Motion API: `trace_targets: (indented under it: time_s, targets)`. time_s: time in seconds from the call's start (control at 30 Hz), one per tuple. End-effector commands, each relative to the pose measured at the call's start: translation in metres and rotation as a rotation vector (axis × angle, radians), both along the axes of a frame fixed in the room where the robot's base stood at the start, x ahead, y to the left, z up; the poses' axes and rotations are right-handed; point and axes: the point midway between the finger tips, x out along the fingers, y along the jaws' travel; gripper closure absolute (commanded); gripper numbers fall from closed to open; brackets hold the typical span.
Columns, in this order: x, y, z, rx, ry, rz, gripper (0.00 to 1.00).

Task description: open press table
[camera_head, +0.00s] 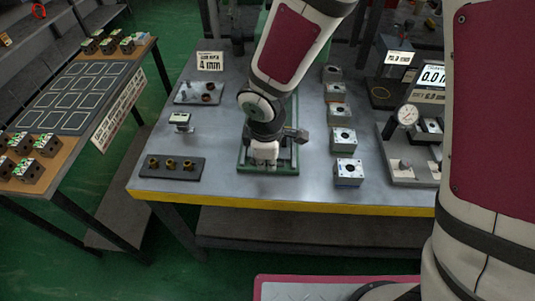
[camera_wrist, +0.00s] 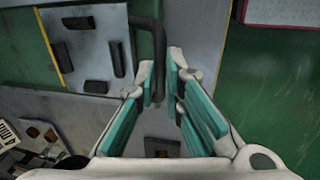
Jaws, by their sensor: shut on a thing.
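The press table (camera_head: 215,180) is a grey top with a yellow front edge, in the middle of the head view. A green-framed fixture (camera_head: 292,168) stands on it, mostly hidden by my arm. My gripper (camera_head: 265,152) is low over this fixture. In the wrist view my gripper (camera_wrist: 165,82) has its teal-padded fingers close together on a dark bent bar handle (camera_wrist: 157,45). The handle joins a grey plate (camera_wrist: 88,45) carrying several dark blocks. What lies behind the gripper is hidden in the head view.
Grey blocks with round holes (camera_head: 347,172) stand in a row right of the fixture. A dial gauge (camera_head: 407,116) is further right. A dark tray with brass parts (camera_head: 172,167) lies front left. A second table (camera_head: 148,52) stands left, with green floor between.

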Motion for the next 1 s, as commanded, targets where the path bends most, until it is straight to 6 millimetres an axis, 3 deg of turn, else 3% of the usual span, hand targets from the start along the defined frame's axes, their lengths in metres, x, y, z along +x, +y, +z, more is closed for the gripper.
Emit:
trace_targets:
  time_s: [0.23,0.27,0.33,0.73,1.0]
  targets:
    - [0.000,-0.001,0.000,-0.001,0.000,0.000,1.00]
    - [0.000,-0.001,0.000,-0.001,0.000,0.000,0.86]
    - [0.000,-0.001,0.000,-0.001,0.000,0.000,0.70]
    - [0.000,0.000,0.005,0.002,-0.003,-0.002,0.70]
    - [-0.006,0.000,0.048,0.004,-0.007,-0.003,0.70]
